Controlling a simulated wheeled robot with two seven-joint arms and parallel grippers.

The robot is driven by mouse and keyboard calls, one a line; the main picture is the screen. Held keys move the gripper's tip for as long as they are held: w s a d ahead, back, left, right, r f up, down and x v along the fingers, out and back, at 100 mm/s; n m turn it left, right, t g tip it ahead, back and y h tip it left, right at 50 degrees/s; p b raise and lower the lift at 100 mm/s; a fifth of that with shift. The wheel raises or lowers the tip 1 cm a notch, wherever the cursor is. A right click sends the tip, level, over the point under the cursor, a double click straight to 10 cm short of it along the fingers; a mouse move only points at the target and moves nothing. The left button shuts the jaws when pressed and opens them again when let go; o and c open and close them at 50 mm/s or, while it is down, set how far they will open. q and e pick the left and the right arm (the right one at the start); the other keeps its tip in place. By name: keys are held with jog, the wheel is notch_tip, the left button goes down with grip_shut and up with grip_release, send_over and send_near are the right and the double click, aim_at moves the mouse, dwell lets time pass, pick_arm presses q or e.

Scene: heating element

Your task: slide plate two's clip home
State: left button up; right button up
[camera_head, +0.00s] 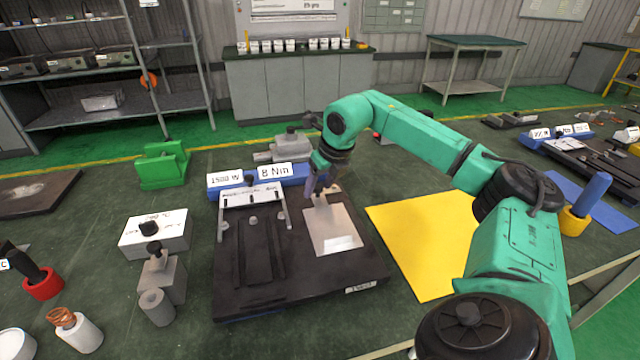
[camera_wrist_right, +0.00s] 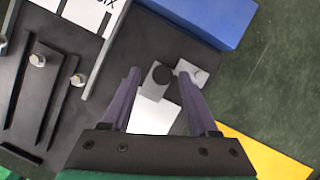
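A black fixture board (camera_head: 290,290) lies on the bench, with a pale metal plate (camera_head: 345,222) on its right half; I cannot read which plate is number two. My right gripper (camera_head: 320,192) hangs over the plate's far edge. In the right wrist view its two purple fingers (camera_wrist_right: 160,78) stand apart, on either side of a dark round knob (camera_wrist_right: 163,73). A small pale metal clip-like piece (camera_wrist_right: 190,72) is by the right fingertip; whether they touch is unclear. The pale plate (camera_wrist_right: 155,115) shows between the fingers. In the head view the gripper hides most of this spot. My left gripper is out of view.
A blue block (camera_head: 262,183) with "1500 W" and "8 Nm" labels stands behind the board. A slotted dark strip (camera_head: 258,250) with a metal bracket is at left. A yellow mat (camera_head: 415,250) lies right. A white box (camera_head: 155,233) and a grey block stand left.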

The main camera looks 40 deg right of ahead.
jog(key=p+v, duration=0.1)
jog(key=v, duration=1.3)
jog(key=shift+r, duration=0.25)
jog(key=shift+s, duration=0.15)
